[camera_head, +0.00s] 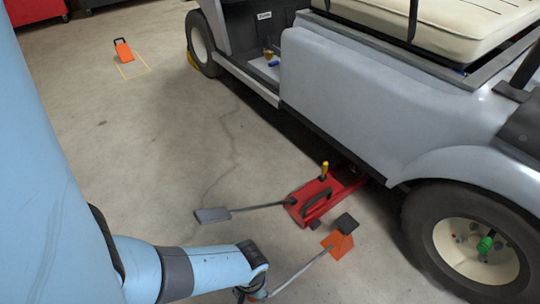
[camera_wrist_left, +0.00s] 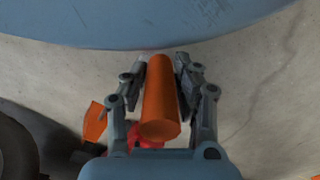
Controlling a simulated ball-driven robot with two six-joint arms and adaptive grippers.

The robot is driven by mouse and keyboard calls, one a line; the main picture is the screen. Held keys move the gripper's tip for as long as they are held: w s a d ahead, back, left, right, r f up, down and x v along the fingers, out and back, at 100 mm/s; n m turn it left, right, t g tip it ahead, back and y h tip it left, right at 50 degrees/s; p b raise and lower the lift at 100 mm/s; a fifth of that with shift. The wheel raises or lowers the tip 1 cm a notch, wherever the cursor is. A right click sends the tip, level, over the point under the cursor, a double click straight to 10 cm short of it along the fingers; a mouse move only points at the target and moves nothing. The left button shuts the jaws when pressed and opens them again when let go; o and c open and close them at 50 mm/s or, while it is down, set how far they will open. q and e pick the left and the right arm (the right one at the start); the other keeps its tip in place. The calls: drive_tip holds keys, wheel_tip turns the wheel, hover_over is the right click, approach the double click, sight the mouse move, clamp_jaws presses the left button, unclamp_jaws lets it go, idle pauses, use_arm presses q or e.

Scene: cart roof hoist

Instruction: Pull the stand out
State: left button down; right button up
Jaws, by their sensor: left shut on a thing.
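The stand has an orange plate (camera_head: 338,246) with a dark block on it, on the floor beside the cart's near wheel. A thin grey rod runs from it toward my left gripper (camera_head: 252,292). In the left wrist view, my left gripper (camera_wrist_left: 161,75) is shut around an orange cylindrical grip (camera_wrist_left: 160,105), with one finger on each side. An orange piece (camera_wrist_left: 95,122) shows at the left there. In the head view the grip is mostly hidden by my arm and the frame's lower edge. My right gripper is out of view.
A red floor jack (camera_head: 312,200) reaches under the grey cart (camera_head: 350,100), its grey lever ending in a pad (camera_head: 212,215) at left. The near wheel (camera_head: 475,250) stands at right. An orange block (camera_head: 123,50) stands by a yellow floor outline. Floor at left centre is clear.

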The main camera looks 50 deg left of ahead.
use_arm(q)
drive_tip(key=shift+s, duration=1.25)
drive_tip(key=shift+s, duration=0.1)
drive_tip(key=c, duration=1)
unclamp_jaws()
drive_tip(key=shift+r, duration=0.1)
wheel_tip(320, 180, up, 12)
drive_tip(key=shift+f, duration=0.15)
